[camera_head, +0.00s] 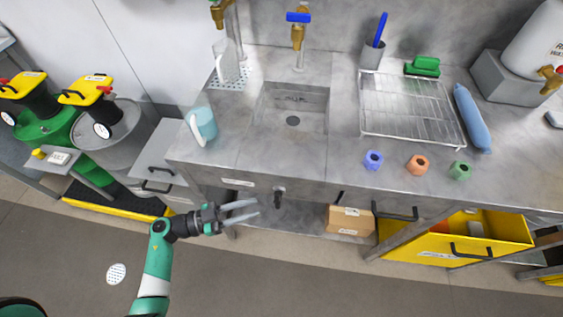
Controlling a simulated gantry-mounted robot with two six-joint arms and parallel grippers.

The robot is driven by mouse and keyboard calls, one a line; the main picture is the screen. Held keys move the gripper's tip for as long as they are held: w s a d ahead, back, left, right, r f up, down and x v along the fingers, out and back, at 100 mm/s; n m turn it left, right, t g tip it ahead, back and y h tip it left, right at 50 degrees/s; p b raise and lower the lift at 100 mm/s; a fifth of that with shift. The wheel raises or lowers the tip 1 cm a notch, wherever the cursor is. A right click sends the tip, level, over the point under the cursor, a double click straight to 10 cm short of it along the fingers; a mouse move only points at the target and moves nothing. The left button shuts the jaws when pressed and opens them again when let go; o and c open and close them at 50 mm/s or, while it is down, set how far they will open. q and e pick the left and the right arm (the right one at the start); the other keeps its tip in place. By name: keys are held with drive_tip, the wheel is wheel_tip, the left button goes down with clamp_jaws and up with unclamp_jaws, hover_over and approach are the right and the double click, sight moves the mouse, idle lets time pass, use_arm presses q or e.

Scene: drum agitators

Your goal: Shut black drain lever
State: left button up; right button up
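A small black lever (279,198) is on the front of the grey counter, below the sink basin (292,108). It points downward. My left gripper (257,209) comes in from the lower left, with its two grey fingers pointing right toward the lever. The fingers are parted and nothing shows between them. In the picture their tips end a little to the left of the lever and look apart from it. My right gripper is not in view.
A cardboard box (350,221) sits below the counter, right of the lever. A yellow drawer (480,235) stands open farther right. Floor is clear around the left arm.

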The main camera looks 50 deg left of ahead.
sight(277, 195)
use_arm(q)
drive_tip(key=w+d, duration=0.1)
drive_tip(key=w, duration=0.1)
drive_tip(key=w+n+y+b, duration=0.1)
drive_tip(key=w, duration=0.2)
drive_tip(key=w+d+n+t+y+b, duration=0.1)
drive_tip(key=w, duration=0.1)
drive_tip(key=shift+w+d+r, duration=0.25)
drive_tip(key=shift+w+d, duration=0.05)
drive_tip(key=shift+w, duration=0.1)
drive_tip(key=shift+w+d+r, duration=0.1)
drive_tip(key=shift+w, duration=0.25)
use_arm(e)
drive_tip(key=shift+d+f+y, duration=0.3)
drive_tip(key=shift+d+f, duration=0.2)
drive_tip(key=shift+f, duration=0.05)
use_arm(q)
clamp_jaws()
